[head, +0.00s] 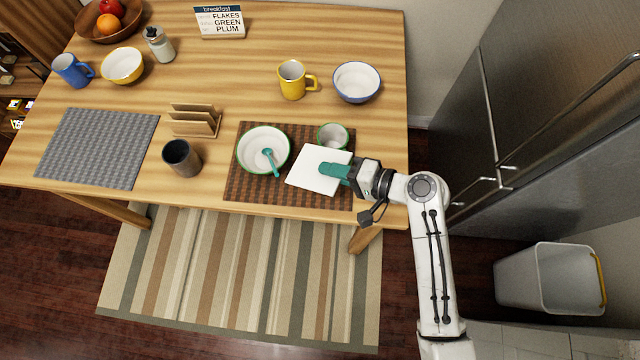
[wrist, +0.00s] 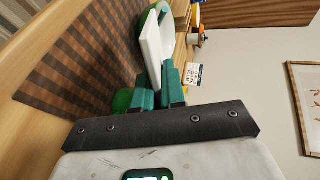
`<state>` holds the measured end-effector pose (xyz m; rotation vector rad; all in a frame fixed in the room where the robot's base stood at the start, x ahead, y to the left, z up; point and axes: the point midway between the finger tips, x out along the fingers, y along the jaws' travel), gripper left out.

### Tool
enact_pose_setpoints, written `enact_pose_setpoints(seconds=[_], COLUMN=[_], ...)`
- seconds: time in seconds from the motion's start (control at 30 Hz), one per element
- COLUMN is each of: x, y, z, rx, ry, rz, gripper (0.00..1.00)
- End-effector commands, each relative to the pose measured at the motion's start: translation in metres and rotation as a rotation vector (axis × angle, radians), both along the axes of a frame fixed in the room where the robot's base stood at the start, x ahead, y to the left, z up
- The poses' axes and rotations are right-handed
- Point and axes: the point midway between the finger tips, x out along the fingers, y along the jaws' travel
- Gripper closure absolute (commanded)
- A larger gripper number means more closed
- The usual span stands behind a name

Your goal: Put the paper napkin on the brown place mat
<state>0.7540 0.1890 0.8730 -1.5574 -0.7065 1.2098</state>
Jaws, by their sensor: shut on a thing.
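The white square paper napkin (head: 316,170) is over the right part of the brown place mat (head: 238,192). My gripper (head: 337,171) comes from the right and is shut on the napkin's right edge. In the wrist view the napkin (wrist: 157,48) stands out from between the green fingers (wrist: 160,88), apparently just above the mat (wrist: 75,65); whether it touches the mat I cannot tell. A white bowl with a green rim (head: 263,150) and a teal spoon (head: 270,160) is on the mat left of the napkin. A green-rimmed cup (head: 333,136) stands behind the napkin.
A dark cup (head: 181,158) and a wooden napkin holder (head: 194,121) stand left of the mat. A grey mat (head: 97,148) lies further left. A yellow mug (head: 293,80) and a blue-rimmed bowl (head: 357,82) stand behind. A breakfast sign (head: 220,21) is at the back.

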Motion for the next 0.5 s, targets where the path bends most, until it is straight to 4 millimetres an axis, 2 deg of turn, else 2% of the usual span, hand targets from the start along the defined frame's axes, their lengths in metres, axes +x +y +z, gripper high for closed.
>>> enact_pose_setpoints(seconds=[0.03, 0.5], x=[0.0, 0.0], y=[0.0, 0.0], z=[-0.012, -0.069], rx=[0.0, 0.001], ry=[0.0, 0.002], rz=[0.001, -0.001], gripper=[1.0, 1.0])
